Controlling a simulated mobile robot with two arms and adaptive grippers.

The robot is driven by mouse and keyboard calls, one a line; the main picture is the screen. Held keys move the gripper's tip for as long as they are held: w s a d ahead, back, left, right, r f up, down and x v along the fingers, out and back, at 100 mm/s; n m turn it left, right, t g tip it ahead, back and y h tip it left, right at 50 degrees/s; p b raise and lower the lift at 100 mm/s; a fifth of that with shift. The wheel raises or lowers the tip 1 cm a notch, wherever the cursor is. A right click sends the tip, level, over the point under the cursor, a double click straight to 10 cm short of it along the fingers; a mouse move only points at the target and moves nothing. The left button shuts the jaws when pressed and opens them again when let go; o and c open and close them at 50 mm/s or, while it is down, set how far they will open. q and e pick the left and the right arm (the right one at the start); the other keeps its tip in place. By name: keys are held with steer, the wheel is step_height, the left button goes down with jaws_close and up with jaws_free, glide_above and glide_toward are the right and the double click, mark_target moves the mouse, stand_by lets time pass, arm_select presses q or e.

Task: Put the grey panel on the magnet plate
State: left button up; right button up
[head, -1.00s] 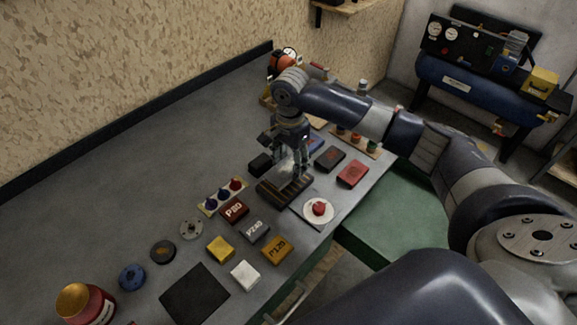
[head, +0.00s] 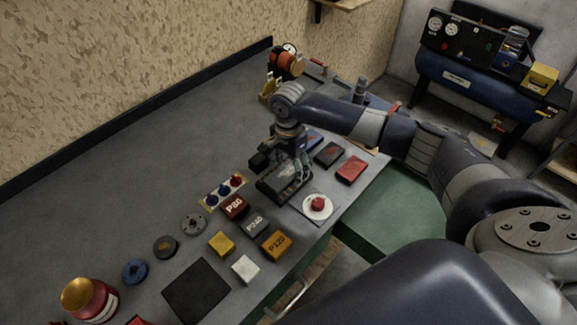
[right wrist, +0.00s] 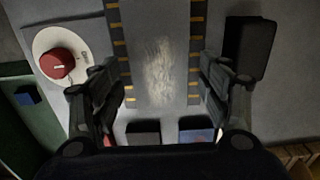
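The grey panel (right wrist: 160,55), with a pale worn patch, lies flat along the magnet plate in the right wrist view. The dark edges of the magnet plate (right wrist: 197,35), with yellow dashes, show along both sides of it. In the head view the plate (head: 268,190) is a dark slab by the table's right edge, partly hidden by my right gripper. My right gripper (right wrist: 161,85) points down over them, fingers apart, one at each side of the plate. Whether the fingertips touch an edge is hard to see. My left gripper is not in view.
A white disc with a red button (head: 317,206) sits close beside the plate. A black block (head: 259,161) stands at its other side. Dark and red boxes (head: 351,169) lie beyond, labelled blocks (head: 235,207) nearer.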

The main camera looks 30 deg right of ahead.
mark_target(288, 170)
step_height(288, 170, up, 12)
steer(key=b, duration=0.2)
steer(key=shift+r, duration=0.2)
steer(key=shift+s+f, duration=0.1)
steer(key=shift+f, duration=0.05)
stand_by(0.6)
